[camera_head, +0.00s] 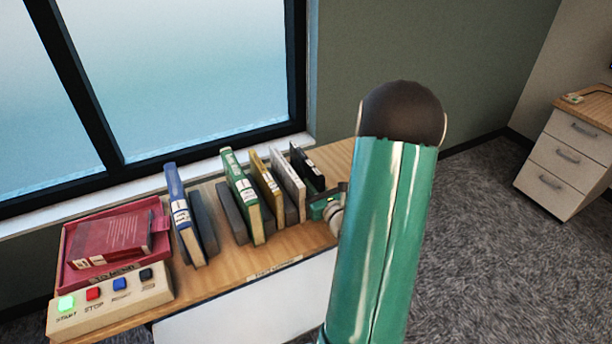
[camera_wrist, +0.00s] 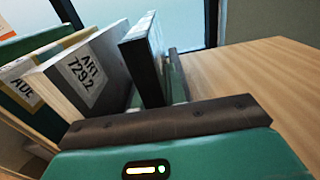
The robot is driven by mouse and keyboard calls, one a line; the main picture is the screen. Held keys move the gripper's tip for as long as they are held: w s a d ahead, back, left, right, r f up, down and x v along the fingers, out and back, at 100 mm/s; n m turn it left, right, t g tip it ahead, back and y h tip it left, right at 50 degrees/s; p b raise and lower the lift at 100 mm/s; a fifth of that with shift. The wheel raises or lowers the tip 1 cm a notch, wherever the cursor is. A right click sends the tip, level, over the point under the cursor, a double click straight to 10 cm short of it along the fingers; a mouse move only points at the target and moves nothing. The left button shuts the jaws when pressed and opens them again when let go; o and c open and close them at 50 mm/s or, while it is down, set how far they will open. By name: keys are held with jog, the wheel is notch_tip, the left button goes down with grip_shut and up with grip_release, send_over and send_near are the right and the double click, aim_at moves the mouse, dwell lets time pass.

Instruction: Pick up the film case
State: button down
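A thin black case (camera_head: 307,168), which looks like the film case, stands upright and slightly tilted at the right end of the row on the wooden desk. In the wrist view the black case (camera_wrist: 146,62) rises just beyond my gripper's dark front bar (camera_wrist: 165,122). My gripper (camera_head: 326,204) is low beside the case's right side in the head view, partly hidden behind my green arm. A narrow green and grey piece shows just right of the case in the wrist view. The fingers are not clear enough to tell whether they are open or touching the case.
A white book (camera_head: 288,176), yellow book (camera_head: 266,178), green book (camera_head: 241,195) and blue book (camera_head: 184,214) stand to the left, with dark dividers between. A red tray (camera_head: 69,247) and button box (camera_head: 110,300) are at far left. Bare desk (camera_wrist: 240,75) lies right of the case.

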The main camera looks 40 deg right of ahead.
jog(key=shift+r, duration=0.1)
dwell(0.3)
notch_tip(320, 180, up, 18)
dwell(0.8)
